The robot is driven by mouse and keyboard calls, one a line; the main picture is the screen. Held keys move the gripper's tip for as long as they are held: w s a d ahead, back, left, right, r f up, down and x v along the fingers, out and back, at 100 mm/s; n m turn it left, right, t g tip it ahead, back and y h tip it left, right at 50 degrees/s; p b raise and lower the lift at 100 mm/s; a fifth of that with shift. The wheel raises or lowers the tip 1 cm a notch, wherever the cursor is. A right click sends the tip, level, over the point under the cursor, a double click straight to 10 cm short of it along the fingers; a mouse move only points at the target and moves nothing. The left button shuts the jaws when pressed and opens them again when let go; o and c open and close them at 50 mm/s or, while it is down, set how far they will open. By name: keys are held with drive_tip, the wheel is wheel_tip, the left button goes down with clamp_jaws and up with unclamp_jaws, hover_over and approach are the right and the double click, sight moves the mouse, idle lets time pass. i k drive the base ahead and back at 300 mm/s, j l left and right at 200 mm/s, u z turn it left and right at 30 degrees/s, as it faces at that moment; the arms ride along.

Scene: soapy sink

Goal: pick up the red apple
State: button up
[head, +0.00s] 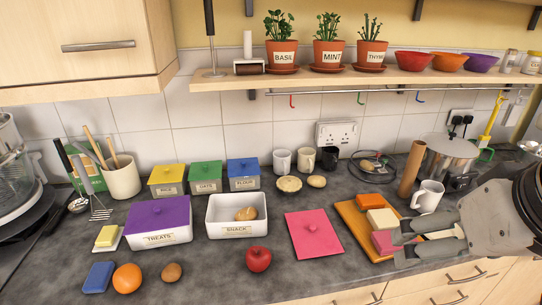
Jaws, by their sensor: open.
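The red apple (258,259) stands on the dark grey countertop near its front edge, in front of the white SNACK box, with clear counter around it. My gripper (402,243) reaches in from the right, its fingers apart and pointing left. It is over the right end of the wooden board, well to the right of the apple. Nothing is visibly held in it, though a pink block lies behind the fingers in this view. The apple is fully in view.
The open SNACK box (237,230) holds a light brown item. A pink lid (306,246) lies between the apple and the wooden board (352,222). A kiwi (172,272), an orange (127,278) and a blue sponge (98,277) lie to the apple's left.

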sight(259, 259)
drive_tip(key=u, duration=1.3)
drive_tip(key=l+u, duration=0.8)
drive_tip(key=i+l, duration=0.05)
drive_tip(key=l, duration=0.05)
